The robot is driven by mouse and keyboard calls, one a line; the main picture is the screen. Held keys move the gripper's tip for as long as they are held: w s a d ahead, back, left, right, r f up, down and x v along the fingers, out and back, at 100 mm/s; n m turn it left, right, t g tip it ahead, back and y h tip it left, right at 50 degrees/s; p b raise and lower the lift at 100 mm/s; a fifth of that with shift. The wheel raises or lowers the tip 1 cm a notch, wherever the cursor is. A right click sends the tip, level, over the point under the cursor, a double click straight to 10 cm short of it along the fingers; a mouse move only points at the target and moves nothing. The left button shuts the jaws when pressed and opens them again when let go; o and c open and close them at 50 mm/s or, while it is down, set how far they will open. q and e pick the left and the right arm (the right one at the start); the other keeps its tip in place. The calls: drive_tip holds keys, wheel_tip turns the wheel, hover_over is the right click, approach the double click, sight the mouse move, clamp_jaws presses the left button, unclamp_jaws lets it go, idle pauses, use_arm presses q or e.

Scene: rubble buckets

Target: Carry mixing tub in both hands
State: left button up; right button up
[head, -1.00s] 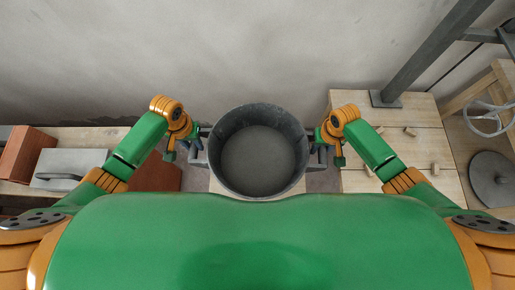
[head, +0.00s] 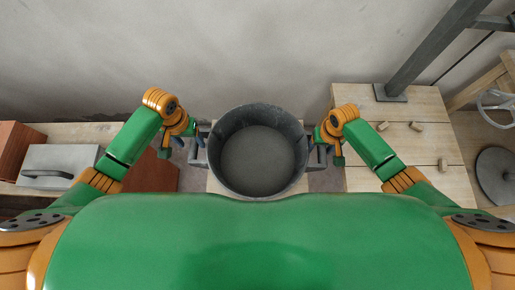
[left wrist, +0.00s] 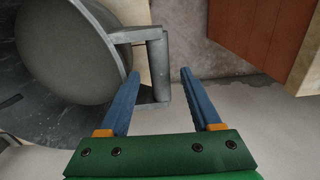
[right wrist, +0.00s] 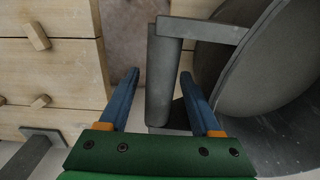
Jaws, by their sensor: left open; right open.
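The mixing tub (head: 303,143) is a round dark grey tub in the middle of the head view, upright, with a flat grey inside. It has a bar handle on each side. My left gripper (head: 187,149) is open at the left handle; in the left wrist view the handle's bar (left wrist: 159,65) lies between the two blue fingers (left wrist: 158,82), nearer one of them. My right gripper (head: 322,152) is open at the right handle; in the right wrist view that bar (right wrist: 161,80) stands between the fingers (right wrist: 160,82). The tub's underside is hidden.
A pale wooden surface (head: 216,186) shows under the tub. A grey toolbox (head: 60,163) and reddish-brown blocks (head: 152,172) are at left. A wooden bench (head: 400,108) with small wood pieces and a steel post (head: 432,47) is at right. A wall stands behind.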

use_arm(q)
wheel_tip(320, 180, up, 9)
drive_tip(key=shift+r, duration=0.15)
use_arm(e)
wheel_tip(320, 180, up, 12)
drive_tip(key=shift+r, duration=0.1)
idle(0.3)
